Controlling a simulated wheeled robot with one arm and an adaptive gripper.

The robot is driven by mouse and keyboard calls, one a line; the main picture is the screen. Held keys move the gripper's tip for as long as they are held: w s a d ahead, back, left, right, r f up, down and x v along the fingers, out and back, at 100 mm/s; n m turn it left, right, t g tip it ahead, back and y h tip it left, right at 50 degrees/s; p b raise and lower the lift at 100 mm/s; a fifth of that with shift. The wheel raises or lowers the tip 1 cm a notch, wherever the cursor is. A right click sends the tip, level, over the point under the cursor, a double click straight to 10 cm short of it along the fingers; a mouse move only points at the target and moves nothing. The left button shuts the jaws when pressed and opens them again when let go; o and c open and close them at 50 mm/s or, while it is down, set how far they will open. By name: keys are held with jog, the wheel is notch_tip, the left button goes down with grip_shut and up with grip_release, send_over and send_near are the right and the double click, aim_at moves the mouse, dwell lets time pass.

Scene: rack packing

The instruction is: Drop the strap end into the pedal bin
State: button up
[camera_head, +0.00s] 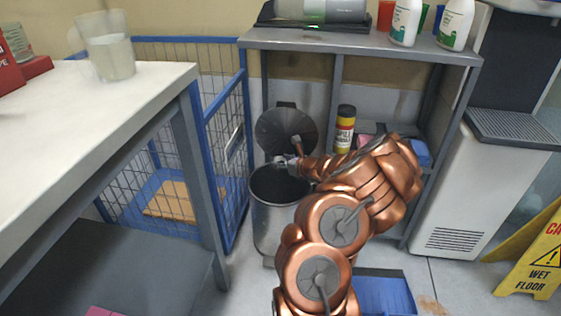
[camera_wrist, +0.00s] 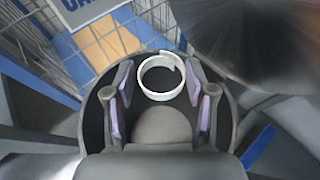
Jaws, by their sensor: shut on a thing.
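The pedal bin (camera_head: 273,215) is a grey metal cylinder on the floor in the head view, with its dark round lid (camera_head: 286,132) raised behind the opening. My gripper (camera_head: 286,161) is over the bin's mouth, in front of the lid. In the wrist view my gripper (camera_wrist: 161,90) has its purple-padded fingers either side of the strap end (camera_wrist: 146,92), a white coiled band, and is shut on it. The bin's rim (camera_wrist: 232,100) circles below the fingers, around a dark interior. The bin's floor is not visible.
A blue wire cage trolley (camera_head: 222,135) stands left of the bin, and a grey shelf unit (camera_head: 355,42) behind it. A spill canister (camera_head: 345,130) stands on the shelf. A white-topped table (camera_head: 90,110) is at left, and a yellow wet-floor sign (camera_head: 540,255) at right.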

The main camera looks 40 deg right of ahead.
jog(key=shift+f+b, duration=0.4)
jog(key=shift+f, duration=0.45)
jog(key=o, duration=0.8)
jog(key=shift+o, duration=0.2)
jog(key=v, duration=1.2)
